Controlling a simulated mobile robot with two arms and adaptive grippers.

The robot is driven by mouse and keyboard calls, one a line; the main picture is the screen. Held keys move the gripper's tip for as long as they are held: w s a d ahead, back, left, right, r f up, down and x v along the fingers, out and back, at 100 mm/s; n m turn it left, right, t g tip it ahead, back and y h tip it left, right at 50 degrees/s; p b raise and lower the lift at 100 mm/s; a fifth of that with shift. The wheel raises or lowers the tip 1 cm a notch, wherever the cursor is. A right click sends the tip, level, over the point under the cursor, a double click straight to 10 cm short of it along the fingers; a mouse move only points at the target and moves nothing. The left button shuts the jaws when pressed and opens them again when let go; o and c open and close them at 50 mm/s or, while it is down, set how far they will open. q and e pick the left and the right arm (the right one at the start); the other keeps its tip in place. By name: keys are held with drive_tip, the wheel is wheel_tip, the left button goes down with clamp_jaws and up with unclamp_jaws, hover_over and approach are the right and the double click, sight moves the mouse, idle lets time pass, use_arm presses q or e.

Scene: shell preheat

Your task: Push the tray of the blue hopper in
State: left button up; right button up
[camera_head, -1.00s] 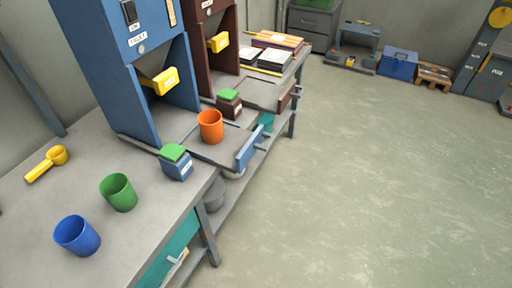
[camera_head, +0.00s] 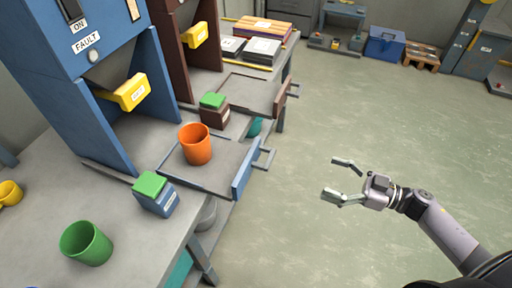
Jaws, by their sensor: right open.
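The blue hopper (camera_head: 65,100) stands at the left with a yellow chute lever (camera_head: 131,92) on its front. Its tray (camera_head: 225,176) sticks out past the bench edge, with a blue front panel (camera_head: 243,172) and a grey bar handle. An orange cup (camera_head: 195,145) stands upright on this tray. My right gripper (camera_head: 331,177) is open and empty, over the floor to the right of the tray handle and apart from it. My left gripper is not in view.
A blue box with a green top (camera_head: 155,194) stands beside the tray, and a green cup (camera_head: 87,243) is on the bench (camera_head: 140,262). The brown hopper's tray (camera_head: 252,91) also sticks out behind. The floor at right is open.

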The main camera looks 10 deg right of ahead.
approach(270, 158)
drive_tip(key=shift+n+g, duration=0.3)
drive_tip(key=p+x, duration=0.1)
drive_tip(key=x, duration=0.8)
drive_tip(key=shift+w, duration=0.2)
drive_tip(key=shift+w+a, duration=0.2)
drive_tip(key=shift+a, duration=0.2)
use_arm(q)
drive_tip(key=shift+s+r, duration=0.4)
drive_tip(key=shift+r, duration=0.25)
